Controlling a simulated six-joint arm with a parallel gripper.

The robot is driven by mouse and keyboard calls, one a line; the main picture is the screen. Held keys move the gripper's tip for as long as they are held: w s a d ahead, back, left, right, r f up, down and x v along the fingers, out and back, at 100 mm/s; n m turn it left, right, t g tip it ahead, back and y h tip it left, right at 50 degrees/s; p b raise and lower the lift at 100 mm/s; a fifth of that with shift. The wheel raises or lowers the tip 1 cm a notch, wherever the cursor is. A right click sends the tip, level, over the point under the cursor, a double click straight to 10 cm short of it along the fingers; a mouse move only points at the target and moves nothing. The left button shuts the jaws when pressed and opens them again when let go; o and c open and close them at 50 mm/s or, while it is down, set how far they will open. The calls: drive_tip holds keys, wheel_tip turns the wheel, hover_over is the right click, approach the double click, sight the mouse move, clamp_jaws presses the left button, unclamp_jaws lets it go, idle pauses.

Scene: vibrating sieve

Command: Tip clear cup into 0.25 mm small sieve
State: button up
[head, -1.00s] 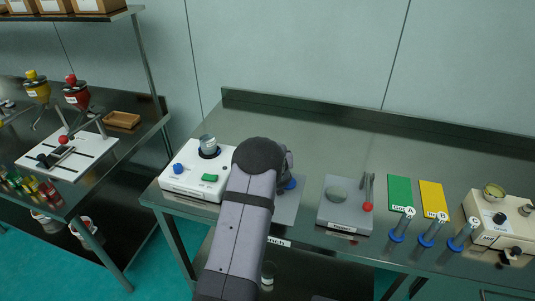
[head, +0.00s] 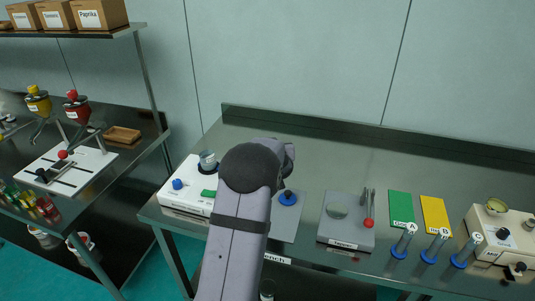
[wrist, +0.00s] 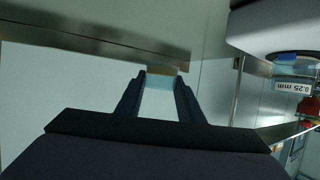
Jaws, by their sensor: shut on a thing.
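The clear cup (wrist: 158,96) shows in the wrist view as a pale, see-through shape between the fingertips, with a tan patch at its far end. My gripper (wrist: 158,88) is shut on it. In the wrist view the small sieve (wrist: 295,76), labelled 0.25 mm, appears upside down at the right, apart from the cup. In the head view a small clear sieve (head: 208,158) stands on the white shaker (head: 183,198) at the left of the bench. My arm hides the gripper and cup there.
A grey pad with a blue-based piece (head: 288,199) lies right of my arm. The back of the bench is clear.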

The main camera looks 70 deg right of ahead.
drive_tip(key=shift+w+r, duration=0.25)
drive_tip(key=shift+r, duration=0.3)
drive_tip(key=w+a+r+b, duration=0.2)
drive_tip(key=w+a+r, duration=0.1)
drive_tip(key=w, duration=0.5)
drive_tip(key=w+a+r+b, duration=0.2)
drive_tip(key=w+a+r, duration=0.2)
drive_tip(key=w, duration=0.4)
drive_tip(key=shift+a+r, duration=0.2)
drive_tip(key=shift+a, duration=0.3)
drive_tip(key=shift+f+n+g+p, duration=0.2)
drive_tip(key=shift+n+g+p, duration=0.15)
drive_tip(key=shift+p, duration=1.1)
